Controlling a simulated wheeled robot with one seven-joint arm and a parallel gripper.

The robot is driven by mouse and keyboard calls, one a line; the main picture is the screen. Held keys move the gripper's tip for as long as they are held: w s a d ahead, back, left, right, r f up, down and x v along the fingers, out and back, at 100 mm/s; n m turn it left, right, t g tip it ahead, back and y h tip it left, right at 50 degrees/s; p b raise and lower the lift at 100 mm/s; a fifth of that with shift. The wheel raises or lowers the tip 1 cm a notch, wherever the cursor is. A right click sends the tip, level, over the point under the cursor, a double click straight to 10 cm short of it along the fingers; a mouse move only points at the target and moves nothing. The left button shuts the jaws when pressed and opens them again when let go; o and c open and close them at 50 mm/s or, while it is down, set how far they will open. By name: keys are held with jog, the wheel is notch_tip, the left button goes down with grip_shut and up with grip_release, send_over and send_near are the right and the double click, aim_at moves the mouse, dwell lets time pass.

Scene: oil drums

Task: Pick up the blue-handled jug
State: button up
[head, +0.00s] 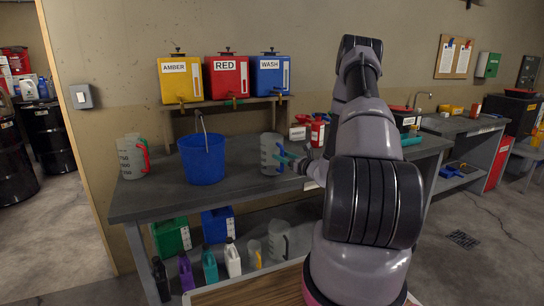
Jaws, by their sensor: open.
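The jug (269,153) is a translucent grey measuring jug standing upright on the workbench, right of the blue bucket. Its blue-teal handle (282,152) is on the right side, facing my gripper. My gripper (291,160) is open at the end of my arm, close beside the handle. It is small in the head view, and I cannot tell whether the fingers are around the handle or touching it. My arm hides part of the bench to the right.
A red-handled jug (132,158) stands at the bench's left end. A blue bucket (202,160) stands between the jugs. Yellow (180,80), red (226,77) and blue (270,76) containers sit on a raised rack behind. Red items (317,132) stand behind my gripper.

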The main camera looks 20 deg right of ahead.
jog(key=shift+w+a, duration=0.1)
jog(key=shift+w, duration=0.3)
grip_shut()
dwell(1.2)
